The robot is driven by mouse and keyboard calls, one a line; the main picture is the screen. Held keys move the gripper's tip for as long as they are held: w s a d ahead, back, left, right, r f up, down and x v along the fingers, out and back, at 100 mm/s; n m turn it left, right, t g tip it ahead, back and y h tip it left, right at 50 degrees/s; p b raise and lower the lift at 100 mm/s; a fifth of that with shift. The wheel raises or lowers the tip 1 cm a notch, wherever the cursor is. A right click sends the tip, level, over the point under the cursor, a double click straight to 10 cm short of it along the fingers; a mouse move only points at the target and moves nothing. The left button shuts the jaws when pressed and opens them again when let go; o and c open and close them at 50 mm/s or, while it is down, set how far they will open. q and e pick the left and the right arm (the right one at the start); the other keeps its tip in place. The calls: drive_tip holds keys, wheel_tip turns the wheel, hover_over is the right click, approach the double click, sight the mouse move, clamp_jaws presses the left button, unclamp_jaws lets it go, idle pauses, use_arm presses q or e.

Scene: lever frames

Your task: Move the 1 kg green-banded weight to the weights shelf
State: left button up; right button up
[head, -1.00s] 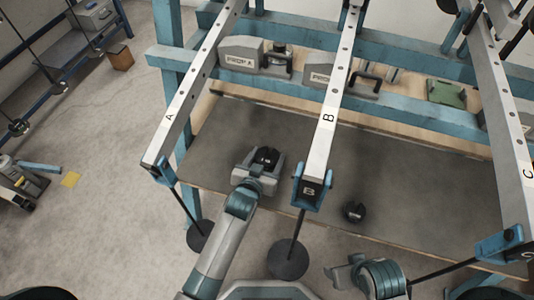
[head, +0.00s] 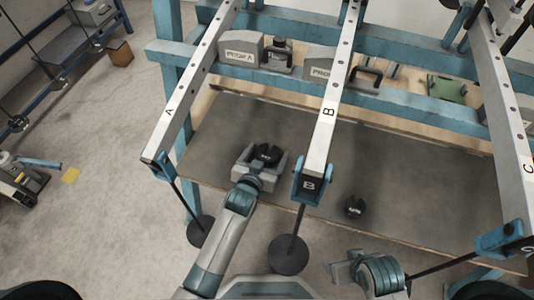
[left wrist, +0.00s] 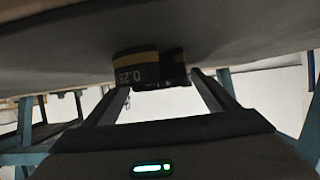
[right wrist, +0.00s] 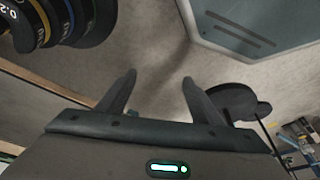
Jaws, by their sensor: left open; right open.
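A dark round weight (head: 267,153) is on the grey tabletop, between the fingers of my left gripper (head: 265,163). In the left wrist view this weight (left wrist: 150,68) has a yellow band and the marking 0.25. My left gripper is open around it, one finger on each side. A second dark weight or stack (head: 354,207) is right of beam B. My right gripper (head: 338,271) is open and empty in front of the table. The right wrist view shows several banded dark discs (right wrist: 75,20), with yellow and blue bands.
Beams A (head: 180,105), B (head: 328,112) and C (head: 520,150) reach out over the grey tabletop (head: 420,190). Round dark plates (head: 288,254) hang below on rods.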

use_arm(q)
drive_tip(key=shift+s+a+r, duration=0.2)
drive_tip(key=shift+s+r, duration=0.05)
drive_tip(key=shift+s, duration=0.25)
drive_tip(key=p+v, duration=0.1)
drive_tip(key=v, duration=0.4)
drive_tip(key=shift+s+r, duration=0.1)
drive_tip(key=shift+s, duration=0.1)
drive_tip(key=v, duration=0.4)
drive_tip(key=shift+s+a+r, duration=0.1)
drive_tip(key=shift+s, duration=0.2)
drive_tip(key=shift+s+a+r, duration=0.1)
drive_tip(key=shift+s+r, duration=0.05)
drive_tip(key=shift+s, duration=0.15)
use_arm(e)
drive_tip(key=shift+w+d+f+g, duration=0.1)
drive_tip(key=shift+d+f+g, duration=0.1)
drive_tip(key=shift+f, duration=0.45)
drive_tip(key=shift+d+f+g, duration=0.1)
drive_tip(key=shift+d+f, duration=0.05)
drive_tip(key=shift+f, duration=0.45)
